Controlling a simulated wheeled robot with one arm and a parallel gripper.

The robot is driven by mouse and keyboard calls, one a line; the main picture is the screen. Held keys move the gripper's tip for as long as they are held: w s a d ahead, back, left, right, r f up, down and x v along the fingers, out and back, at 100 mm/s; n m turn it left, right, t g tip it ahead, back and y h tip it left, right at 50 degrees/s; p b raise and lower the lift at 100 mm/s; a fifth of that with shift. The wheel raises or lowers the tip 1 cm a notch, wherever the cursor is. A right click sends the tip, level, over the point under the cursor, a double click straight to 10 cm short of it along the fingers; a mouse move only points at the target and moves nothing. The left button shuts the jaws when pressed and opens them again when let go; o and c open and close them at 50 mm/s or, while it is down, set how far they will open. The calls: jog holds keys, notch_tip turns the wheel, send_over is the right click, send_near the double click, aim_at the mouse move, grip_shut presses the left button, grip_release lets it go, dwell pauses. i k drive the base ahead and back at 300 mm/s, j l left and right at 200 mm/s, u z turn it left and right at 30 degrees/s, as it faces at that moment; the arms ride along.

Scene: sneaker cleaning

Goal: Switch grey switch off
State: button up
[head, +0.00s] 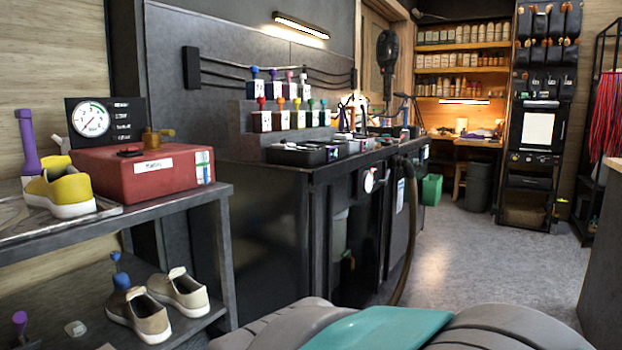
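I cannot make out a grey switch for certain in the head view. A red box (140,182) with a white label stands on the left metal bench, with a small dark fitting (127,152) and a brass-coloured fitting (158,138) on top. A round white gauge (91,119) on a black panel is behind it. My gripper is not in view; grey and teal parts of my own body fill the bottom edge.
A yellow shoe (62,192) is on the left bench (180,205), and a beige pair (140,315) is on its lower shelf. Several coloured-cap bottles (262,121) stand on the workbench. The grey floor (465,255) ahead is clear, with a green bin (432,189) farther back.

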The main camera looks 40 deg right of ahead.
aim_at(381, 181)
jog(key=z, duration=1.7)
jog(key=i+l, duration=0.15)
jog(key=i, duration=0.8)
jog(key=i+l+z, duration=0.1)
jog(key=i, duration=0.8)
